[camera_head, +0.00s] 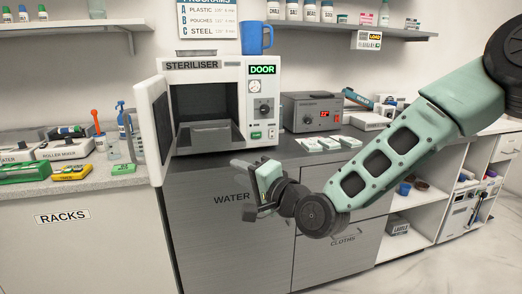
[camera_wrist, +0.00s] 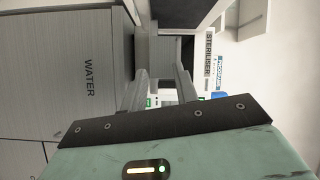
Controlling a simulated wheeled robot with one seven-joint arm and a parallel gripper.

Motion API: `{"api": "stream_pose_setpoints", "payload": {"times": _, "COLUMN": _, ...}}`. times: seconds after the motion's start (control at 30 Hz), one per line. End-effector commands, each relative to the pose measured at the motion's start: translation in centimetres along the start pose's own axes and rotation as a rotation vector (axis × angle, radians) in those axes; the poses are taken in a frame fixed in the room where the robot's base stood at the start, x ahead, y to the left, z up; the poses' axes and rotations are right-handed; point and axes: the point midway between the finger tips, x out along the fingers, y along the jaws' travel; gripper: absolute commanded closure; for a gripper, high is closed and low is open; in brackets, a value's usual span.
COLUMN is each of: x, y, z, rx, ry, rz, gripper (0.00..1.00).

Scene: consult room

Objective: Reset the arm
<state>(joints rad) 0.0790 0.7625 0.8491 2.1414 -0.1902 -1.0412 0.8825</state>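My gripper (camera_head: 245,188) hangs in front of the grey cabinet, just below the counter edge and below the open steriliser. In the wrist view its two fingers (camera_wrist: 161,88) stand apart with nothing seen between them, so it is open. My green arm reaches in from the upper right and bends down to the gripper. The white steriliser (camera_head: 260,75) stands on the counter with its door (camera_head: 155,130) swung open to the left. Its chamber shows a grey tray (camera_head: 204,135).
A blue mug (camera_head: 256,38) stands on the steriliser. A grey control box (camera_head: 311,111) and several white-and-green packs (camera_head: 322,144) sit to its right. Racks and bottles crowd the left counter. The drawer front marked WATER (camera_head: 215,210) is close behind my gripper.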

Motion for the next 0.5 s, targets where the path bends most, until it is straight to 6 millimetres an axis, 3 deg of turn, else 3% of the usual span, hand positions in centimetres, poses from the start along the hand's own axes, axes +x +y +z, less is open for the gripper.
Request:
{"api": "stream_pose_setpoints", "payload": {"times": 0.1, "x": -2.1, "y": 0.2, "z": 3.8, "rx": -0.206, "ry": -0.158, "rz": 0.177, "gripper": 0.7}}
{"api": "stream_pose_setpoints", "payload": {"times": 0.2, "x": -5.0, "y": 1.1, "z": 6.0, "rx": -0.379, "ry": -0.293, "rz": 0.334, "gripper": 0.7}}
{"api": "stream_pose_setpoints", "payload": {"times": 0.37, "x": -11.3, "y": 2.1, "z": 7.9, "rx": -0.618, "ry": -0.506, "rz": 0.567, "gripper": 0.7}}
{"api": "stream_pose_setpoints", "payload": {"times": 0.5, "x": -18.0, "y": 2.0, "z": 8.3, "rx": -0.778, "ry": -0.696, "rz": 0.751, "gripper": 0.7}}
